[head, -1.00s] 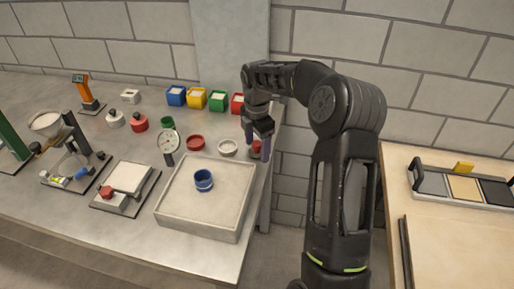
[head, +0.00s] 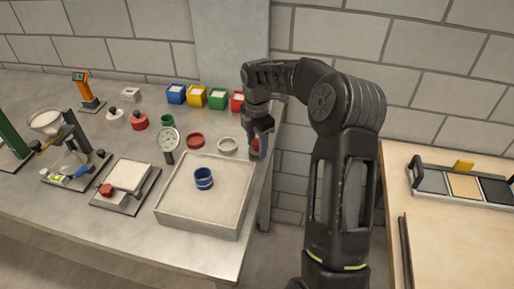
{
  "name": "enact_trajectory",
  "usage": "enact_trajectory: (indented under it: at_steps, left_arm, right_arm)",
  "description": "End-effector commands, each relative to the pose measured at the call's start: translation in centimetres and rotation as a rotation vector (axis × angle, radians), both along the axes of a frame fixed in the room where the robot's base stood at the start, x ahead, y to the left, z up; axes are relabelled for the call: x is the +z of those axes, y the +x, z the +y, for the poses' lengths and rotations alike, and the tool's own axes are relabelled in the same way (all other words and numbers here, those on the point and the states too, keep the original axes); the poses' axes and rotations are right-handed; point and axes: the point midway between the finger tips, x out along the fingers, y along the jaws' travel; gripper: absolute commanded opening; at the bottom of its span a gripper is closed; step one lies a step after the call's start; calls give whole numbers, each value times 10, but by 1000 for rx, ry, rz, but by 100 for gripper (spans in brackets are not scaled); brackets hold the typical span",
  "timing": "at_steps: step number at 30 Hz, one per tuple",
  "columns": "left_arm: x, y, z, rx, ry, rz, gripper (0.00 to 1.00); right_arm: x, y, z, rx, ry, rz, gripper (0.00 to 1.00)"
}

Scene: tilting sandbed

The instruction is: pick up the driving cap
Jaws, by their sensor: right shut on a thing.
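My right gripper (head: 257,150) is at the right edge of the grey bench, pointing down. It is shut on a small red piece (head: 254,144), which appears to be the driving cap. The fingers cover most of it, so its shape is hard to make out. I cannot tell whether it still touches the bench. A blue ring-like cylinder (head: 204,179) stands upright in the sand tray (head: 190,225), left of and nearer than the gripper. My left gripper is not in view.
A red dish (head: 195,141) and a pale ring (head: 228,146) lie left of the gripper. A dial gauge (head: 168,141) stands farther left. Several coloured boxes, including a green one (head: 217,99), line the back. A wooden table (head: 450,245) is at the right.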

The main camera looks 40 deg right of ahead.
Motion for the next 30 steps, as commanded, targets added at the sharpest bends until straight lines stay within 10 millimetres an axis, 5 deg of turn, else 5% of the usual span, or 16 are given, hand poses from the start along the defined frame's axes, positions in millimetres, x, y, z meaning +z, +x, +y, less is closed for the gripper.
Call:
enact_trajectory:
  at_steps: [11,22,30]
  left_arm:
    - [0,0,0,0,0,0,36]
    - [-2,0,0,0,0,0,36]
    - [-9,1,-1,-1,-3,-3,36]
  right_arm:
    - [0,0,0,0,0,0,12]
    - [8,1,0,0,-1,-3,12]
    - [53,1,0,0,-2,-5,12]
